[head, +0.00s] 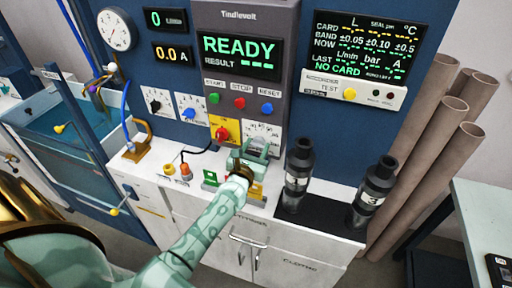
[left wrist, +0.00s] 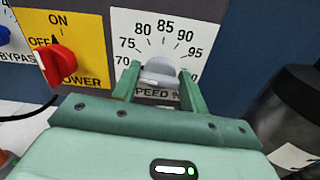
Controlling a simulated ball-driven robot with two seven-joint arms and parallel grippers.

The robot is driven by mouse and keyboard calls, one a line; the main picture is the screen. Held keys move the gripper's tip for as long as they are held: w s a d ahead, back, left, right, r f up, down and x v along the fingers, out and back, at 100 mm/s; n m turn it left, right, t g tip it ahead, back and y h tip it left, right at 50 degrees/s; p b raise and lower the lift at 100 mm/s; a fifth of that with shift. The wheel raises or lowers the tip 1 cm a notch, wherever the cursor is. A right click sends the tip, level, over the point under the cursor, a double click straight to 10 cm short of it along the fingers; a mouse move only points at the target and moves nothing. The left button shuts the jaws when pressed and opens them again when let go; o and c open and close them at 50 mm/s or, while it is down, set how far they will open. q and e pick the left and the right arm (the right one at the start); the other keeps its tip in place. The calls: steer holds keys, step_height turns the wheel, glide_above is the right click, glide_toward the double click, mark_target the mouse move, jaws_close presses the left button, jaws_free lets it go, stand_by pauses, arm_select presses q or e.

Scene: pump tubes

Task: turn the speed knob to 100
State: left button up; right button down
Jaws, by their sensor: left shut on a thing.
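The speed knob (left wrist: 160,70) is a grey knob on a white dial plate (left wrist: 150,22) marked 70 through 95 in the left wrist view, with the word SPEED partly covered below it. The marks at the lower right of the dial are partly hidden by a finger. My left gripper (left wrist: 160,82) is shut on the knob, one green finger on each side. I cannot tell which mark the knob points to. In the head view the left gripper (head: 252,155) covers most of the knob, and the dial plate (head: 264,129) shows just above it. My right gripper is not in view.
A red power knob (left wrist: 57,63) on a yellow plate sits left of the dial. The screen (head: 240,56) reads READY. Two black cylinders, one (head: 298,165) nearer the dial and one (head: 372,190) farther right, stand on the counter. An orange-topped fitting (head: 185,170) is at left.

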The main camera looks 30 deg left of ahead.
arm_select(q)
steer(key=m+p, duration=0.1)
steer(key=m, duration=0.4)
steer(key=shift+r+p, duration=0.1)
steer(key=shift+p, duration=0.25)
steer(key=m+p, duration=0.1)
steer(key=m, duration=0.3)
steer(key=shift+d+m+p, duration=0.15)
steer(key=shift+m+p, duration=0.15)
steer(key=m+p, duration=0.1)
steer(key=m, duration=0.3)
steer(key=shift+m+p, duration=0.3)
steer(key=m, duration=0.1)
steer(key=m+p, duration=0.1)
steer(key=m, duration=0.2)
steer(key=shift+f+m, duration=0.3)
steer(key=m+p, duration=0.1)
steer(key=m, duration=0.2)
steer(key=shift+f+m, duration=0.1)
steer(key=shift+m, duration=0.2)
steer(key=shift+f+m+p, duration=0.15)
steer(key=shift+m+p, duration=0.25)
steer(key=shift+m, duration=2.75)
steer(key=shift+f+m+p, duration=0.1)
steer(key=shift+m+p, duration=0.25)
steer(key=shift+m, duration=2.8)
